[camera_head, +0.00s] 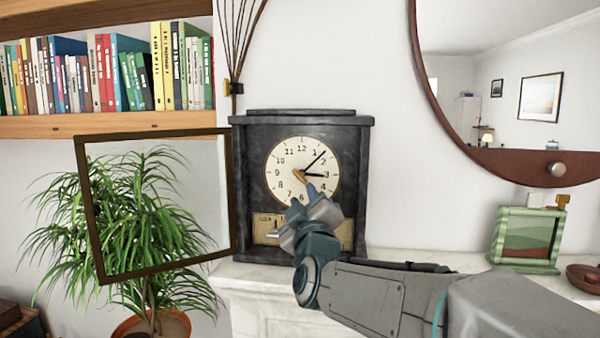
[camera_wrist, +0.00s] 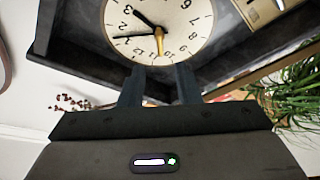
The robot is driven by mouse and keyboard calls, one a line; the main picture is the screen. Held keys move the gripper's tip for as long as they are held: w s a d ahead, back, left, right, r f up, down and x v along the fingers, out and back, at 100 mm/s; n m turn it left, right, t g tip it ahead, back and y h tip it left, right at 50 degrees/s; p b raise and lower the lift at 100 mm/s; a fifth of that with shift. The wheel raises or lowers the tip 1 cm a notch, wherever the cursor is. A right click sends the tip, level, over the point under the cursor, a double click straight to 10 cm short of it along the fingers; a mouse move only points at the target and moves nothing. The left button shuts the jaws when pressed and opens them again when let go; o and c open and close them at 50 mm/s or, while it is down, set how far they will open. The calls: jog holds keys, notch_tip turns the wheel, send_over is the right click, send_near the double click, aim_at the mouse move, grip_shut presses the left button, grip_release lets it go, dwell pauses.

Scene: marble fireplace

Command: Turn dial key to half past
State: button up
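The black mantel clock (camera_head: 353,185) stands on the mantel, its cream dial (camera_head: 283,161) facing me. In the head view one hand points just past 1 and the other near 3. The brass dial key (camera_head: 298,176) sits at the dial's centre, pointing down in the wrist view (camera_wrist: 160,42). My gripper (camera_head: 305,196) is in front of the lower dial. In the wrist view its two fingers (camera_wrist: 158,72) are spread, with an empty gap between them. The key's near end lies just beyond the fingertips, in line with the gap; contact cannot be seen.
A framed glass door (camera_head: 86,210) stands open left of the clock, before a potted plant (camera_head: 150,230). A bookshelf (camera_head: 120,124) is above it. A round mirror (camera_head: 480,157) hangs at right. A green frame-like object (camera_head: 528,238) and a brown bowl (camera_head: 585,277) sit on the right.

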aim_at(299, 177)
jog(key=p+x, duration=0.2)
jog(key=x, duration=0.6)
jog(key=shift+w+r+p, duration=0.1)
jog(key=shift+w+p, duration=0.15)
jog(key=shift+p, duration=0.05)
grip_shut()
